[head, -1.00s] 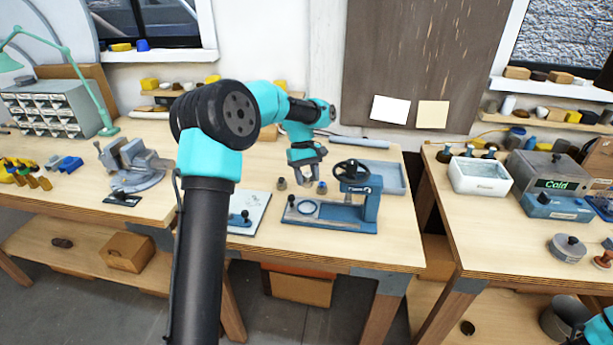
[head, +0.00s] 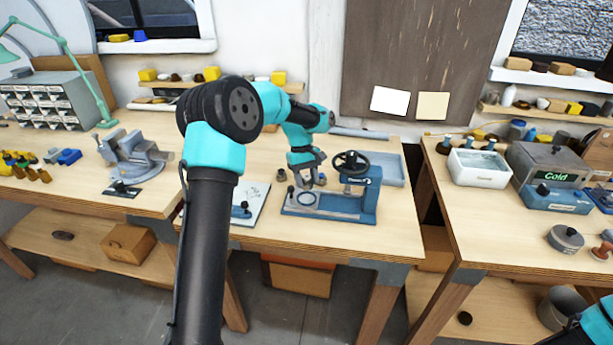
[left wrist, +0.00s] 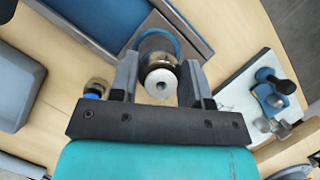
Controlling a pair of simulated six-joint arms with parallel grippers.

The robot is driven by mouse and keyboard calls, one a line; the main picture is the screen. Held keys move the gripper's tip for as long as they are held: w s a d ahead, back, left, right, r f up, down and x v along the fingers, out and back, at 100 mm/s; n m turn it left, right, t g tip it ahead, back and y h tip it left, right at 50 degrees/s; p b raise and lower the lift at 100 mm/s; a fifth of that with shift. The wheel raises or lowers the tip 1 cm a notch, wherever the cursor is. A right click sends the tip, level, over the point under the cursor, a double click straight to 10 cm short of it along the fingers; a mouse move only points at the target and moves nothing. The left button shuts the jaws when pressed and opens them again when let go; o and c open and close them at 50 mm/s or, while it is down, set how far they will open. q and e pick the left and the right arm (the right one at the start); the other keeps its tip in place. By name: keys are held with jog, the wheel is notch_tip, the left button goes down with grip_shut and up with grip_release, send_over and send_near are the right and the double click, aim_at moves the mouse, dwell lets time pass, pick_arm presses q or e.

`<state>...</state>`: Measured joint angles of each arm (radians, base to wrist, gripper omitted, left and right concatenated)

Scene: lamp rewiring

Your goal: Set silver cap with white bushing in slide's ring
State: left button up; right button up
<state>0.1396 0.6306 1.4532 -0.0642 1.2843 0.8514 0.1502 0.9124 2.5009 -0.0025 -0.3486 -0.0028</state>
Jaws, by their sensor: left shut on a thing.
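The silver cap with the white bushing (left wrist: 161,84) sits between the two fingers of my left gripper (left wrist: 158,85), which is shut on it. In the head view my left gripper (head: 305,182) points down just behind the blue press (head: 366,200), and its fingers mostly hide the cap. The slide's ring (head: 304,199) lies in front of the gripper on the press base. In the left wrist view part of the blue ring (left wrist: 160,31) shows beyond the cap. I cannot tell whether the cap touches the table. My right gripper is not in view.
A cap with a blue bushing (left wrist: 96,88) stands close beside the gripper.

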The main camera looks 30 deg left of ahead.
aim_at(306, 198)
pick_arm(q)
jog(key=shift+f, duration=2.3)
jog(key=shift+f, duration=0.1)
jog(key=o, duration=1.1)
jog(key=shift+c, duration=0.2)
jog(key=shift+s+a, duration=0.1)
jog(key=shift+s, duration=0.05)
jog(key=shift+c, duration=0.6)
jog(key=shift+a+r, duration=0.1)
jog(key=shift+r, duration=0.15)
jog(key=shift+o, duration=0.6)
jog(key=v, duration=1.6)
jog(key=shift+w, duration=0.25)
jog(key=shift+r, duration=0.5)
